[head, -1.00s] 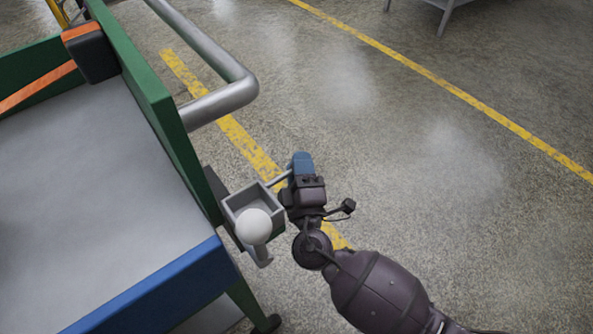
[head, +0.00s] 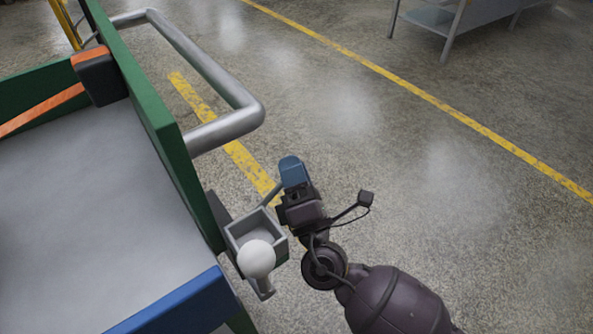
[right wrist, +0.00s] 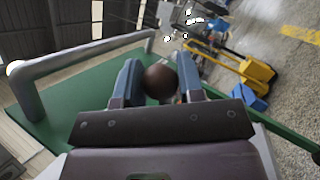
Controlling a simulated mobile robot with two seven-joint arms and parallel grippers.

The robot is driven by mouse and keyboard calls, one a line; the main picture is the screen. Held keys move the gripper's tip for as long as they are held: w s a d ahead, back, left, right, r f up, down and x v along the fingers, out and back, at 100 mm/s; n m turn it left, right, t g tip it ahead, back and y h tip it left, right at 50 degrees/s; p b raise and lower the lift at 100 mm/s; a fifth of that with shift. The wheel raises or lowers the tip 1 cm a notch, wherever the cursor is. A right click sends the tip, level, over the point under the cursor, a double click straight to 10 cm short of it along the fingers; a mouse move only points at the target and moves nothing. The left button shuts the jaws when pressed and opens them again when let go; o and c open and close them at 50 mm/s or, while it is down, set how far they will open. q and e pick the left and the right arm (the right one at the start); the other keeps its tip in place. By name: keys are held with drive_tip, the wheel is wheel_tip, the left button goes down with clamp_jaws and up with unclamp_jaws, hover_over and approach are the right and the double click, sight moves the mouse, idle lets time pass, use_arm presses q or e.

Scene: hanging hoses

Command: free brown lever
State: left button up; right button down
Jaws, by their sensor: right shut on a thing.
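The brown lever's round brown knob (right wrist: 160,82) sits between the two blue fingers of my right gripper (right wrist: 156,80) in the right wrist view. In the head view its thin grey rod (head: 271,195) slants up from the grey box on the cart's side to my right gripper (head: 291,170). The fingers hide the knob there. My right gripper is shut on the knob. A second lever with a white ball knob (head: 256,259) stands at the near side of the box, apart from the gripper. My left gripper is not in view.
The cart has a green side wall (head: 150,115), a blue front edge (head: 180,303) and a grey tubular handle (head: 225,125) beyond the levers. The grey box (head: 240,234) is close beside my gripper. The floor to the right is open. A grey table (head: 450,22) stands far off.

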drive_tip(key=shift+r, duration=0.2)
drive_tip(key=c, duration=0.7)
unclamp_jaws()
drive_tip(key=shift+a, duration=0.1)
drive_tip(key=shift+c, duration=0.2)
drive_tip(key=shift+f, duration=0.1)
drive_tip(key=shift+s, duration=0.1)
drive_tip(key=shift+s+f, duration=0.25)
drive_tip(key=v, duration=1)
